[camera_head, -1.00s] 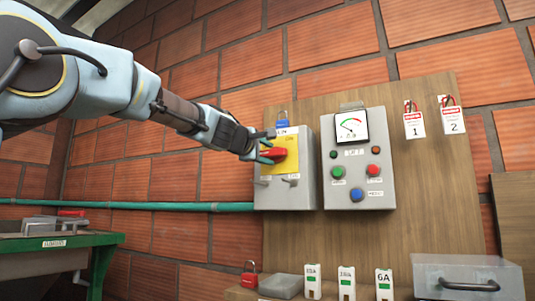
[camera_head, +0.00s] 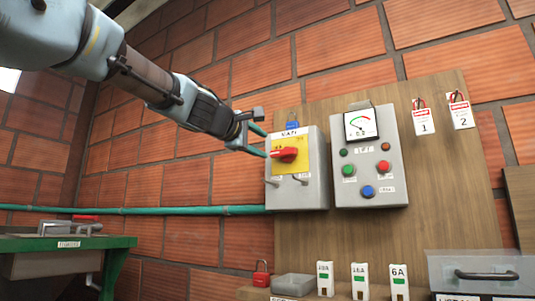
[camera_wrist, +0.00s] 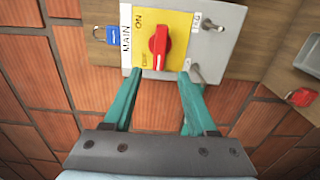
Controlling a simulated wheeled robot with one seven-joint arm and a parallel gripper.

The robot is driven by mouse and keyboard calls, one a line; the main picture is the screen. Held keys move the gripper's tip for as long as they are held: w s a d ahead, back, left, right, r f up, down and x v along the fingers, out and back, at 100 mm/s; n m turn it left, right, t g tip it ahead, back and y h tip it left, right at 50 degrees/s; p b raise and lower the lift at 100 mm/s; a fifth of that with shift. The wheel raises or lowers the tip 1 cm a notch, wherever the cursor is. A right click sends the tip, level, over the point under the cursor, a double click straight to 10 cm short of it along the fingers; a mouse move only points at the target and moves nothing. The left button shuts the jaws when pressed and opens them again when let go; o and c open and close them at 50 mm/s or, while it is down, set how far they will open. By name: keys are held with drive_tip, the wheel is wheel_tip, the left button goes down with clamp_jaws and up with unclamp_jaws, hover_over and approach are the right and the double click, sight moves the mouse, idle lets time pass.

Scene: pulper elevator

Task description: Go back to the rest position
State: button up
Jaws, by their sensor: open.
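My gripper (camera_head: 257,139) is open and empty, with two teal fingers spread apart. It is in the air just left of the grey main switch box (camera_head: 312,196). In the wrist view the gripper (camera_wrist: 156,95) points at the box's yellow plate (camera_wrist: 177,23), with a gap between its fingertips. A blue padlock (camera_head: 293,121) is at the top of the box.
A control box with a meter (camera_head: 368,170) is right of the switch box on a wooden board (camera_head: 437,180). Fuses (camera_head: 360,281), a red padlock (camera_head: 261,274) and a drawer box (camera_head: 480,272) are below. A green bench (camera_head: 70,243) stands lower left. Open air lies before the wall.

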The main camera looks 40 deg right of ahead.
drive_tip(key=shift+a, duration=0.3)
idle(0.4)
